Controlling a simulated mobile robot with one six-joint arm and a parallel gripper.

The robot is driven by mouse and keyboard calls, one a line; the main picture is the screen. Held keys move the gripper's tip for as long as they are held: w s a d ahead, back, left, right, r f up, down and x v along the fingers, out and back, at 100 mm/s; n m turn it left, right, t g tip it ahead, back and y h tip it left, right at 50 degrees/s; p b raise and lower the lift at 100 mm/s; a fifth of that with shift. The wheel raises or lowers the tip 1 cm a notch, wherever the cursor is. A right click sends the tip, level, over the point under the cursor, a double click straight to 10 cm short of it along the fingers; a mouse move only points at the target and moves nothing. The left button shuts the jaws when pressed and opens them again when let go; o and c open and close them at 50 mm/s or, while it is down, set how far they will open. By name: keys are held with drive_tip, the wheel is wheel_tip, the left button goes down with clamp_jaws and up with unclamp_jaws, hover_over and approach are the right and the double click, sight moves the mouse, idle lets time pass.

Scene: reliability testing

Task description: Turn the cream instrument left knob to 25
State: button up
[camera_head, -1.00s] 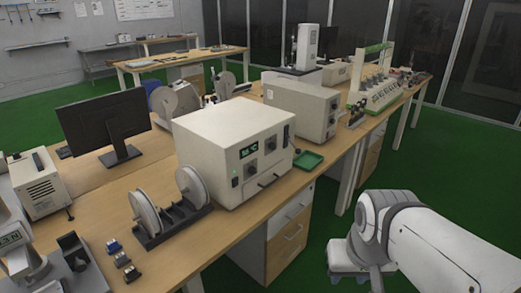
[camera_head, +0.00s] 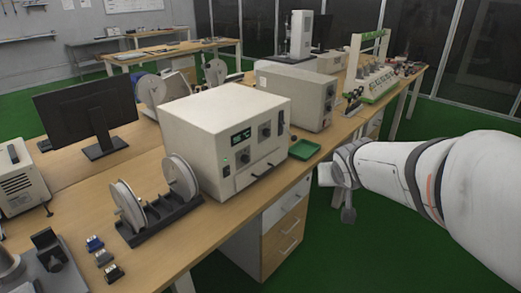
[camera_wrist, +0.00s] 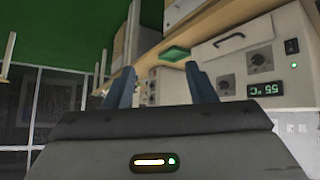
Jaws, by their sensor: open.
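A cream box-shaped instrument (camera_head: 205,125) with a lit green display stands on the long bench. Its front has two dark knobs, a left one (camera_head: 244,157) and a right one (camera_head: 265,130); their settings are too small to read. In the wrist view its front (camera_wrist: 285,55) appears upside down, with knobs (camera_wrist: 227,86) beside a display that seems to read 55 °C. My gripper (camera_wrist: 165,74) is open and empty, its two blue-grey fingers apart and clear of the instrument. In the head view the arm's end is right of the bench, over the floor.
A second beige instrument (camera_head: 290,92) with knobs stands behind. Green floor right of the bench is free.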

drive_tip(key=w+a+f+n+t+y+b, duration=0.1)
drive_tip(key=w+a+f+t+b, duration=0.1)
drive_tip(key=w, duration=0.4)
drive_tip(key=w+a+f+n+t+y+b, duration=0.1)
drive_tip(key=w+t+b, duration=0.1)
drive_tip(key=w, duration=0.4)
drive_tip(key=n+g+y+b, duration=0.2)
drive_tip(key=n+y+b, duration=0.5)
drive_tip(key=y, duration=0.6)
approach(247, 160)
drive_tip(key=b+x, duration=0.1)
drive_tip(key=x, duration=0.1)
drive_tip(key=shift+m, duration=0.5)
drive_tip(key=b+x, duration=0.1)
drive_tip(key=x, duration=0.5)
drive_tip(key=shift+w+a, duration=0.15)
drive_tip(key=shift+w, duration=0.1)
